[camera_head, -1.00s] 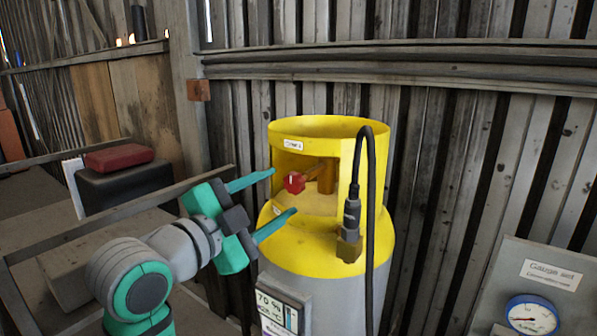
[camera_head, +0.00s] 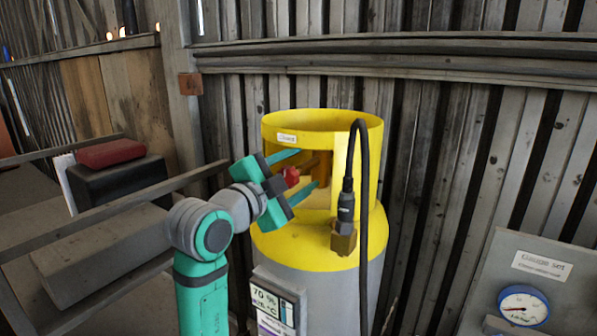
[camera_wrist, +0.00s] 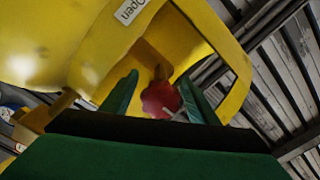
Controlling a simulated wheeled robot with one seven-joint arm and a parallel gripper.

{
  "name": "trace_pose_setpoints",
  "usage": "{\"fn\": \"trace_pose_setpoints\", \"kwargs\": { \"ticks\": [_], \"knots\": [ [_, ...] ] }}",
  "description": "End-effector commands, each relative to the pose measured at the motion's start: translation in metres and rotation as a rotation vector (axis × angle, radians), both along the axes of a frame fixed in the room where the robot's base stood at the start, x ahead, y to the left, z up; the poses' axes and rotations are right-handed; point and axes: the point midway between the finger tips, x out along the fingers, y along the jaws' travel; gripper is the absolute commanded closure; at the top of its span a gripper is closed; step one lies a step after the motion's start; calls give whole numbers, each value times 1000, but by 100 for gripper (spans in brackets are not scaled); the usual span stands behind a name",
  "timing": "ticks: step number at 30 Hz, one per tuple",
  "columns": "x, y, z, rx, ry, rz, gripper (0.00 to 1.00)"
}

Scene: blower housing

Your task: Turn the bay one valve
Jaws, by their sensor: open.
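The valve is a red knob (camera_head: 291,177) inside the opening of a yellow collar on top of a grey and yellow cylinder (camera_head: 325,245). My gripper (camera_head: 308,168) is open at this opening, with one finger above the knob and one below it. In the wrist view the red knob (camera_wrist: 160,98) shows between the two green fingers (camera_wrist: 160,95). The right finger looks very close to it, and I cannot tell whether they touch. The knob's stem is partly hidden.
A black hose (camera_head: 363,230) arches from a brass fitting (camera_head: 343,239) in front of the collar's right side. A gauge panel (camera_head: 540,262) stands at the lower right. A black case with a red top (camera_head: 112,153) lies left. A corrugated wall is behind.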

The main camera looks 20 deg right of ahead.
Motion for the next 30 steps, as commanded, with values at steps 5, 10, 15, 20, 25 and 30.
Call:
{"fn": "trace_pose_setpoints", "kwargs": {
  "ticks": [5,10,15,20,25,30],
  "knots": [
    [0,1,0,0,0,1,55],
    [0,1,0,-1,1,1,87],
    [0,1,0,-5,5,1,87],
    [0,2,0,-27,33,2,87],
    [0,2,1,-81,104,3,87],
    [0,2,1,-167,212,3,87]
  ]
}}
